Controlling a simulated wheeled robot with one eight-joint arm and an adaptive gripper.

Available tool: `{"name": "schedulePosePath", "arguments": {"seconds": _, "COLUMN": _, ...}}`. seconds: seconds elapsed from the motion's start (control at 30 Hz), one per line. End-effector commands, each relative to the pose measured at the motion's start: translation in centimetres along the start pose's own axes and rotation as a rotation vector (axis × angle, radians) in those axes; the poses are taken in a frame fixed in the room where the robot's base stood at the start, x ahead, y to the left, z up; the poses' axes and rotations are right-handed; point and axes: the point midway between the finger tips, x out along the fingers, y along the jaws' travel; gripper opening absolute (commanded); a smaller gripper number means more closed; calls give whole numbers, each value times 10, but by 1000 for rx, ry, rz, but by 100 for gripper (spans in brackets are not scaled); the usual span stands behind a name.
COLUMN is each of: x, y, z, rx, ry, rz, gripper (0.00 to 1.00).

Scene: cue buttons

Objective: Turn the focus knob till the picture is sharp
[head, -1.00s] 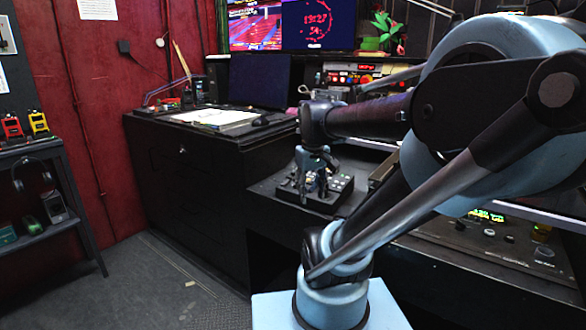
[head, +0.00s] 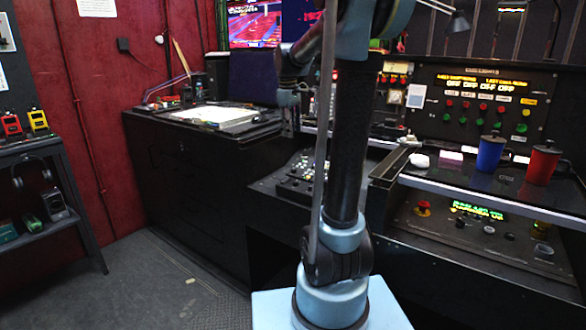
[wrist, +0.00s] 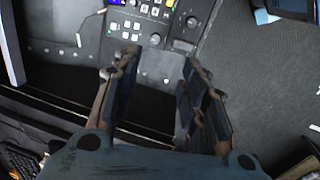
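A dark control box (head: 298,186) with several buttons and knobs sits on the lower desk in the head view. In the wrist view the control box (wrist: 140,50) fills the top, with a dark round knob (wrist: 191,21) near its right edge and a smaller knob (wrist: 155,38) beside it. I cannot tell which is the focus knob. A lit screen (head: 253,27) at the back shows a red and blue picture, too small to judge its sharpness. My gripper (wrist: 160,88) is open and empty, its fingers apart, below the box in the wrist view.
A button panel (head: 485,105) stands at the back right. A blue cup (head: 489,153) and a red cup (head: 541,164) stand on the right shelf. A dark cabinet (head: 185,170) is at left.

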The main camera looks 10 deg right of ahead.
Motion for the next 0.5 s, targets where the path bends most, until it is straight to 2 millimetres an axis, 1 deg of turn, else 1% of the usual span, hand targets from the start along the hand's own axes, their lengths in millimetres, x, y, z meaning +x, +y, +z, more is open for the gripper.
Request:
{"name": "schedulePosePath", "arguments": {"seconds": 0.03, "x": 0, "y": 4, "z": -5, "rx": -11, "ry": -2, "rz": 0, "gripper": 40}}
{"name": "schedulePosePath", "arguments": {"seconds": 0.1, "x": 0, "y": 7, "z": -8, "rx": -23, "ry": -3, "rz": 0, "gripper": 40}}
{"name": "schedulePosePath", "arguments": {"seconds": 0.27, "x": 7, "y": 9, "z": -10, "rx": -28, "ry": -4, "rz": 0, "gripper": 40}}
{"name": "schedulePosePath", "arguments": {"seconds": 0.37, "x": 18, "y": 9, "z": -10, "rx": -27, "ry": -4, "rz": 0, "gripper": 40}}
{"name": "schedulePosePath", "arguments": {"seconds": 0.5, "x": 41, "y": 9, "z": -9, "rx": -26, "ry": -4, "rz": 0, "gripper": 40}}
